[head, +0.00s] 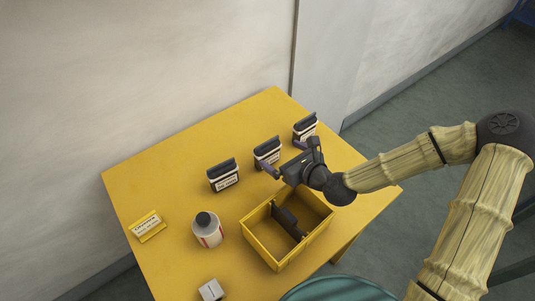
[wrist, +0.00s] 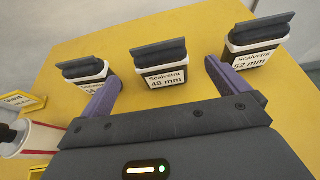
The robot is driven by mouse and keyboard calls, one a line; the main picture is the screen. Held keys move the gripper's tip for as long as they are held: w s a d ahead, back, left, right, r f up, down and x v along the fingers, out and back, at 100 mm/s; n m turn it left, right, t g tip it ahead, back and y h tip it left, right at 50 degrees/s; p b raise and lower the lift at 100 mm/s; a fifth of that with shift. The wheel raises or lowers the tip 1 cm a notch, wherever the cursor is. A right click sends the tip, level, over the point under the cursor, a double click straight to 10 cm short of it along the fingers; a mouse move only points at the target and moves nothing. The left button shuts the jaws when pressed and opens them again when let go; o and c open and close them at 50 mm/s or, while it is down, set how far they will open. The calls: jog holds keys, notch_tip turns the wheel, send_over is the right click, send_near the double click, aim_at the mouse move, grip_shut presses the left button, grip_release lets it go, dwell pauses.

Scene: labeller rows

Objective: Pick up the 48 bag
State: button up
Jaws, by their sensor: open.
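My gripper (head: 284,158) is open and empty, just in front of the row. In the wrist view its two purple fingers (wrist: 160,76) point towards the row, one on either side of the 48 bag, with a gap visible to each side. I cannot tell whether the fingertips reach the bag's depth.
A similar bag (wrist: 85,70), its label partly hidden, stands left; a "52 mm" bag (wrist: 258,45) stands right, close to the right finger.

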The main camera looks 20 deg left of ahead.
aim_at(271, 149)
jog(key=x, duration=0.5)
jog(key=shift+f, duration=0.2)
jog(key=shift+c, duration=0.2)
jog(key=c, duration=1)
jog(key=shift+r, duration=0.1)
notch_tip(271, 149, up, 10)
jog(key=p, duration=0.1)
